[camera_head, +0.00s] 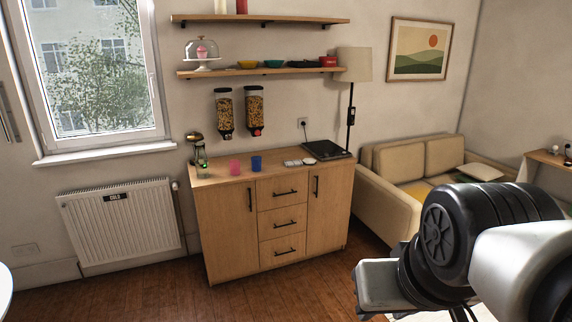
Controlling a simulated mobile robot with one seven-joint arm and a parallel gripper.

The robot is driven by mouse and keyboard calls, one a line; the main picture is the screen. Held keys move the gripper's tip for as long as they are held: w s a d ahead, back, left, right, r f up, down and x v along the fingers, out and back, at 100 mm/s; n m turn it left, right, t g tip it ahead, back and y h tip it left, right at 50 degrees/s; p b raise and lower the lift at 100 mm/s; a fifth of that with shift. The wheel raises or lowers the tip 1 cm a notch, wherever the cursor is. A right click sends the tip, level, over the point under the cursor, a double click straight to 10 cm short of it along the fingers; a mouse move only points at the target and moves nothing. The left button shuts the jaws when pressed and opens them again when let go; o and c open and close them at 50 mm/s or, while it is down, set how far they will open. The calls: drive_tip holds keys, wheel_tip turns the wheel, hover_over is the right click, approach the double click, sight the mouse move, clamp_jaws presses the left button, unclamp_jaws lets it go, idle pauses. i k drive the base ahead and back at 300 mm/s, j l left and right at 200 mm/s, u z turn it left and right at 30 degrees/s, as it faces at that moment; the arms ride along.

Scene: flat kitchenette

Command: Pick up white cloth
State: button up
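A small whitish flat item (299,162) lies on top of the wooden cabinet, just left of the black hob. It looks like two pale patches side by side; it may be the white cloth, but it is too small to tell. My arm fills the lower right of the view, well in front of the cabinet and sofa. No gripper fingers show, so I cannot see what they hold.
The wooden cabinet (283,209) carries a pink cup (235,167), a blue cup (256,163) and a black hob (326,150). Cereal dispensers (239,112) hang above. A beige sofa (387,198) stands right, a radiator (121,221) left. Floor before the cabinet is clear.

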sight(292, 163)
drive_tip(key=i, duration=1.05)
drive_tip(key=i+l+u, duration=0.1)
drive_tip(key=i, duration=0.95)
drive_tip(key=i+l, duration=0.1)
drive_tip(key=i, duration=0.95)
drive_tip(key=i+u, duration=0.2)
drive_tip(key=i, duration=0.15)
drive_tip(key=i+l+u, duration=0.2)
drive_tip(key=i, duration=0.2)
drive_tip(key=i+l+u, duration=0.25)
drive_tip(key=i+j, duration=0.1)
